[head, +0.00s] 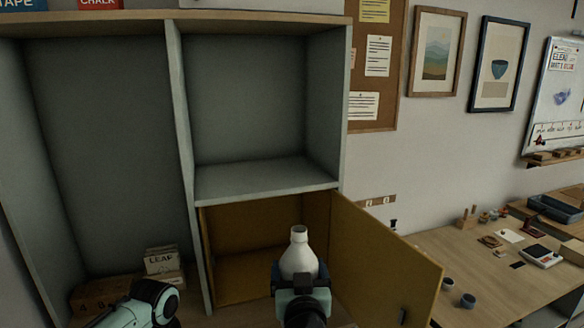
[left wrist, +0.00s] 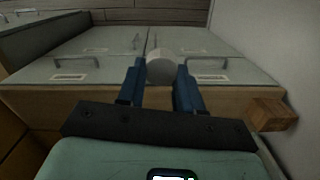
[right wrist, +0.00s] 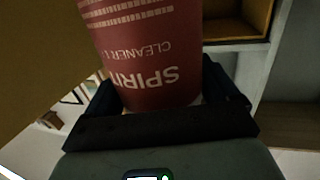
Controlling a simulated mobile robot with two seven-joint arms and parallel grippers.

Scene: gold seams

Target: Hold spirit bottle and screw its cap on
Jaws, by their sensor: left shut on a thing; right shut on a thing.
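The spirit bottle (head: 299,262) is white at its shoulder and neck and stands roughly upright in the head view. Its neck top is bare. My right gripper (head: 300,276) is shut around its body. In the right wrist view the bottle's red label (right wrist: 150,45) reads SPIRIT, upside down, between the fingers. In the left wrist view my left gripper (left wrist: 160,78) is shut on a small pale round cap (left wrist: 161,67), apart from the bottle. In the head view only part of my left arm shows, at the lower left; its fingers and the cap are hidden there.
An open yellow cabinet door (head: 385,262) stands just right of the bottle. Grey shelving (head: 265,180) rises behind. A box marked LEAF (head: 161,260) sits low at left. A wooden table (head: 480,262) with cups and a tray is at right. Drawer fronts (left wrist: 100,68) face the left wrist camera.

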